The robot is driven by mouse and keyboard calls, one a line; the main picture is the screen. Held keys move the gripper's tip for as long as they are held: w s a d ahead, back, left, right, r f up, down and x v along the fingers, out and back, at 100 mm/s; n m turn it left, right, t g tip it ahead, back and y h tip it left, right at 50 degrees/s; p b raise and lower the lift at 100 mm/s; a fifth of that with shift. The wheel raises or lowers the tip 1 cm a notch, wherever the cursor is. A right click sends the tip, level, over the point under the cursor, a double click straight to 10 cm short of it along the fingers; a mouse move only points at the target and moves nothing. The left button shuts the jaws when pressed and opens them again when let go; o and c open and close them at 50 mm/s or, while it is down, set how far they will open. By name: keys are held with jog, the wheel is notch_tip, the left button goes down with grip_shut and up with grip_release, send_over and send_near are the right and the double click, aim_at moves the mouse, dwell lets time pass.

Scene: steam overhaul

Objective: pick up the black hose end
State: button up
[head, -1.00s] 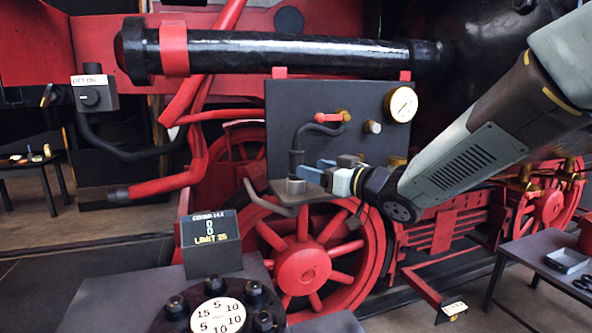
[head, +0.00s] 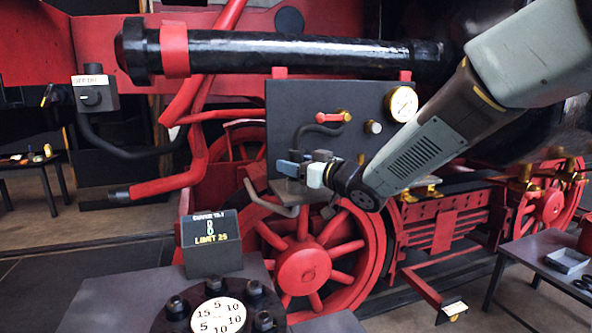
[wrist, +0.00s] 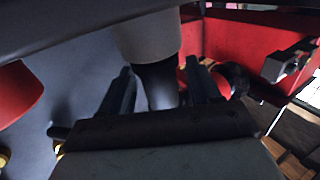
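The black hose (head: 299,138) curves down from the red-handled valve on the dark panel to a grey end fitting (head: 292,187) at the small shelf. My gripper (head: 288,168) comes in from the right, its blue fingers level with the hose's lower part, just above the fitting. In the wrist view, my gripper (wrist: 162,92) has one finger on each side of the black hose (wrist: 160,85), and the grey fitting (wrist: 150,38) is beyond it. Narrow gaps seem to show beside the hose, so the fingers look open around it. The fingers partly hide the hose end in the head view.
The dark panel (head: 257,110) carries a pressure gauge (head: 402,104) and stands right behind the hose. A grey shelf (head: 262,187) lies below, with a red wheel (head: 303,268) under it. A counter display (head: 211,240) stands in front at left.

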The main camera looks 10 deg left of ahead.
aim_at(303, 153)
grip_shut()
dwell(0.3)
jog(key=shift+r, duration=0.1)
jog(key=shift+r, duration=0.3)
notch_tip(303, 153, up, 2)
jog(key=shift+r, duration=0.15)
jog(key=s+d+r, duration=0.3)
jog(key=d+r, duration=0.3)
jog(key=r, duration=0.1)
jog(key=s+d+r, duration=0.4)
jog(key=d+r, duration=0.2)
jog(key=r, duration=0.2)
jog(key=shift+s, duration=0.15)
dwell(0.5)
